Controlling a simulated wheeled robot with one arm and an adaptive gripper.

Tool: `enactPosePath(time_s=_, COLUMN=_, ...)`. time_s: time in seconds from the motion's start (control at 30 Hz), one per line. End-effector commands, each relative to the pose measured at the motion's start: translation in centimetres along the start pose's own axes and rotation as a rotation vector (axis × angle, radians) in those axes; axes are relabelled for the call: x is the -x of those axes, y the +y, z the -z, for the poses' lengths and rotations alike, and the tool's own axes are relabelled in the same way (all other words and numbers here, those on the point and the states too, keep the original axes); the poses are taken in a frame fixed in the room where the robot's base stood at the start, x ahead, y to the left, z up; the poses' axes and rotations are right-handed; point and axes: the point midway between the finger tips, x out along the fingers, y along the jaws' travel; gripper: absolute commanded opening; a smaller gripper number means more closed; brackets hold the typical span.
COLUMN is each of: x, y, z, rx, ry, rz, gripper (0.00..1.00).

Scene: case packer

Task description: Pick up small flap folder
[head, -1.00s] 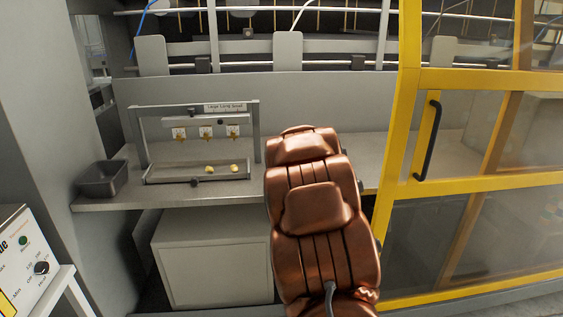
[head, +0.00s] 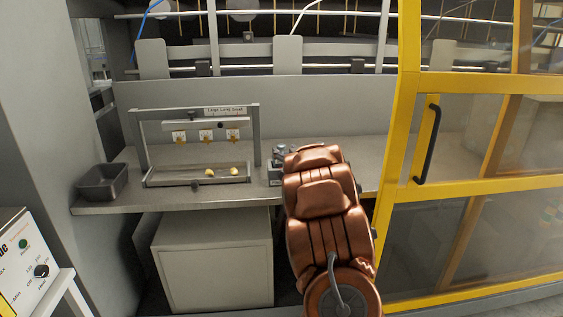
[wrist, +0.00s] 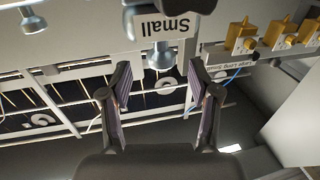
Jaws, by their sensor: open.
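My gripper (wrist: 158,88) is open and empty in the wrist view, its two dark fingers spread apart. A white label reading "Small" (wrist: 166,26) is above the fingers, on or by a grey metal part. A silvery round-headed knob (wrist: 160,58) hangs just below that label, between the fingertips in the picture; I cannot tell its depth or any contact. It appears to belong to the small flap folder, but the folder's full shape is not clear. In the head view, my copper-coloured arm hides the gripper and part of the bench.
A grey rack (head: 143,140) with several brass pieces stands on the bench (head: 130,204). A dark bin (head: 103,181) is at its left. Small grey parts (head: 275,172) show beside my arm. A yellow-framed door (head: 470,190) closes off the right.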

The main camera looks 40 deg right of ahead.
Motion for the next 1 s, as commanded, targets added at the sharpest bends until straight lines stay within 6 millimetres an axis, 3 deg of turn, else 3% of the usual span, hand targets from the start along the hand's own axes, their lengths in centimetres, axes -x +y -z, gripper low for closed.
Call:
enactPosePath(time_s=0.33, x=-3.5, y=-0.1, z=0.1, rx=-0.001, ry=-0.004, rz=-0.001, gripper=0.62)
enactPosePath(time_s=0.67, x=-4.1, y=-0.1, z=0.2, rx=-0.001, ry=-0.001, rz=-0.001, gripper=0.62)
enactPosePath(time_s=1.0, x=-4.1, y=-0.1, z=0.2, rx=-0.001, ry=-0.001, rz=-0.001, gripper=0.26)
